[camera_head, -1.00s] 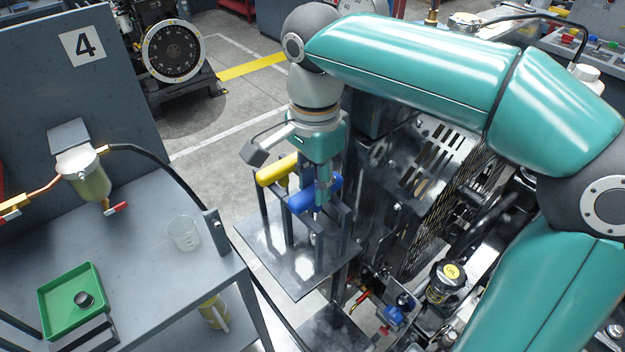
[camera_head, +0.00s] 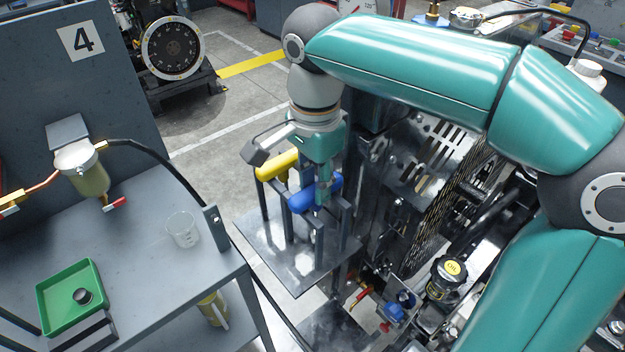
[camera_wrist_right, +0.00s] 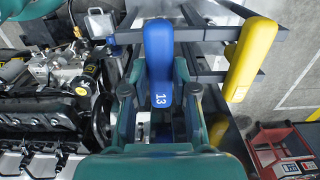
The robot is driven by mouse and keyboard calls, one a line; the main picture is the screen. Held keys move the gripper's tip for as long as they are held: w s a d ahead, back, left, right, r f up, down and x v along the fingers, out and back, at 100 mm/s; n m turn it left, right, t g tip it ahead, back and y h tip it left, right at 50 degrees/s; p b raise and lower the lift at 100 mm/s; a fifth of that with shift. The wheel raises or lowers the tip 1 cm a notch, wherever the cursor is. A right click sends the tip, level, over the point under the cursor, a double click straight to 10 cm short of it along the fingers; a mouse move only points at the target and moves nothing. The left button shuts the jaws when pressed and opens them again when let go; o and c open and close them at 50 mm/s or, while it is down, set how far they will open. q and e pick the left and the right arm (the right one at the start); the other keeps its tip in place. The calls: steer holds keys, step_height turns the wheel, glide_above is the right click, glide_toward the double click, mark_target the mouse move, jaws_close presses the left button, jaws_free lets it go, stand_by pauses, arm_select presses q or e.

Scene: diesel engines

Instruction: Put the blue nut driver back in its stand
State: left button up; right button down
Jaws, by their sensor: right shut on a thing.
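The blue nut driver (camera_head: 301,203) has a blue handle, marked 13 in the right wrist view (camera_wrist_right: 158,60). My right gripper (camera_head: 323,188) is shut on it, with the fingers around the handle. The stand is a dark metal frame of posts and rails on a flat plate (camera_head: 296,277). The blue handle lies at the stand's rails, beside a yellow-handled driver (camera_head: 277,166), which also shows in the right wrist view (camera_wrist_right: 250,58). The shaft is mostly hidden, and I cannot tell whether the blue handle rests on the rails. My left gripper is not in view.
A diesel engine with an oil cap (camera_head: 447,270) stands close to the right of the stand. A grey bench at left holds a green tray (camera_head: 50,318), a clear beaker (camera_head: 183,229) and a fuel filter (camera_head: 85,170). Open floor lies behind the stand.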

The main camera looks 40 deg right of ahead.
steer(key=shift+f, duration=0.1)
stand_by(0.3)
steer(key=c, duration=0.8)
jaws_free()
steer(key=shift+c, duration=0.2)
steer(key=shift+o, duration=0.4)
steer(key=shift+o, duration=1.4)
steer(key=shift+r+p, duration=1.65)
steer(key=shift+r, duration=0.25)
